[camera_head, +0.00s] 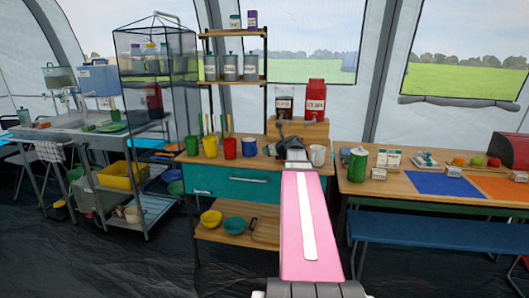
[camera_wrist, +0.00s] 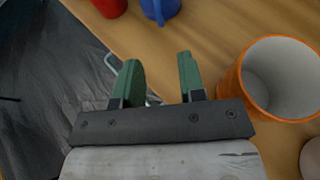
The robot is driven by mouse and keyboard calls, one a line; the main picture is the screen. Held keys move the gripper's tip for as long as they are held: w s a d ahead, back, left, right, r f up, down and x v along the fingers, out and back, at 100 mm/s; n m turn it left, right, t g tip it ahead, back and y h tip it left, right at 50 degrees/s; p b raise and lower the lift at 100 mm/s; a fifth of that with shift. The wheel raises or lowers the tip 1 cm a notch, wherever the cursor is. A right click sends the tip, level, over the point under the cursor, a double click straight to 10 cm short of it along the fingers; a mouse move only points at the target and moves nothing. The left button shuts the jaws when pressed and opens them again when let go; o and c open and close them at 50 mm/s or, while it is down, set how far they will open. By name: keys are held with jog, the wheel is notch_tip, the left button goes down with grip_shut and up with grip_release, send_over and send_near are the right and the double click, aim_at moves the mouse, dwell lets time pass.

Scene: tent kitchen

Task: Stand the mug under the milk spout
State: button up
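In the wrist view an orange mug (camera_wrist: 278,80) with a pale inside stands upright and empty on the wooden counter, to the right of my gripper. My gripper (camera_wrist: 158,72) is open, with its two green fingers apart and nothing between them. In the head view my gripper (camera_head: 290,132) is over the counter, below the two dispensers; its fingertips and the orange mug cannot be made out there. A red dispenser (camera_head: 316,96) and a dark-fronted dispenser (camera_head: 284,107) stand on a wooden stand. I cannot tell which spout gives milk.
A blue mug (camera_head: 249,147), a red mug (camera_head: 230,149), a yellow mug (camera_head: 210,147) and a green mug (camera_head: 192,145) stand left of my gripper. A white mug (camera_head: 318,155) stands close on its right. A green canister (camera_head: 357,165) is on the right table.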

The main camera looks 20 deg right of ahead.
jog(key=shift+s+d+r, duration=0.1)
jog(key=shift+s+r, duration=0.1)
jog(key=shift+s, duration=0.35)
jog(key=s+a+f+n+g, duration=0.5)
jog(key=s+a+f+n, duration=0.2)
jog(key=a+f+n, duration=0.4)
jog(key=s+a+f+n+g, duration=0.5)
jog(key=s+a+f+n, duration=0.2)
jog(key=a+f+n, duration=0.5)
notch_tip(320, 180, down, 4)
jog(key=shift+s+r+n+h, duration=0.3)
jog(key=shift+n+h, duration=0.1)
jog(key=shift+n, duration=0.4)
jog(key=shift+o, duration=0.3)
jog(key=s+a+f+n+g+h, duration=0.2)
jog(key=s+a+f+n+g, duration=0.1)
jog(key=s+f+n, duration=0.2)
jog(key=s+n, duration=0.1)
jog(key=n, duration=0.1)
jog(key=shift+s+n, duration=0.4)
jog(key=shift+o, duration=0.2)
jog(key=shift+s+f+n, duration=0.15)
jog(key=shift+s+n, duration=0.05)
jog(key=shift+n, duration=0.1)
